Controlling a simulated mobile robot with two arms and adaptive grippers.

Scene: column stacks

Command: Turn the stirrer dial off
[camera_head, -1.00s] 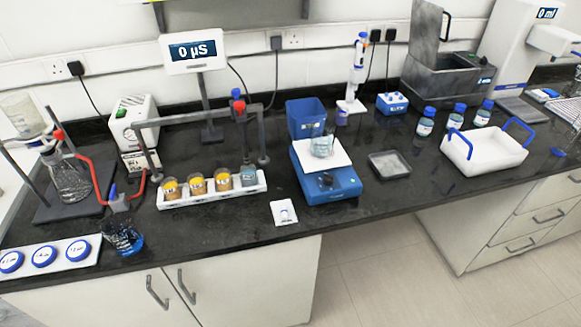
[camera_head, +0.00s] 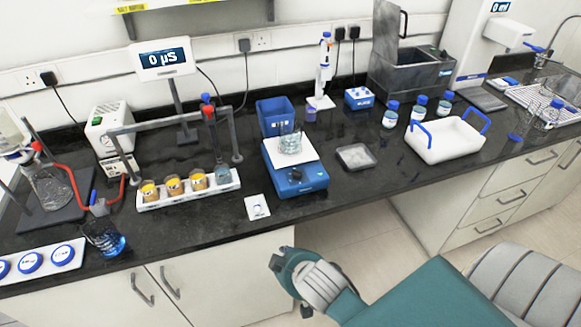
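The stirrer (camera_head: 300,180) is a blue unit with a white top plate, on the black bench near its front edge. Its dark dial (camera_head: 297,175) is on the front face; its exact setting is too small to read. A glass beaker (camera_head: 290,143) stands on the plate. My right arm reaches in from the lower right, and its teal and grey joint is in front of the bench, below the stirrer and apart from it. I cannot make out the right gripper's fingers. My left gripper is not in view.
A white rack (camera_head: 190,188) of several small beakers is to the left. A white tray (camera_head: 445,140) is to the right.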

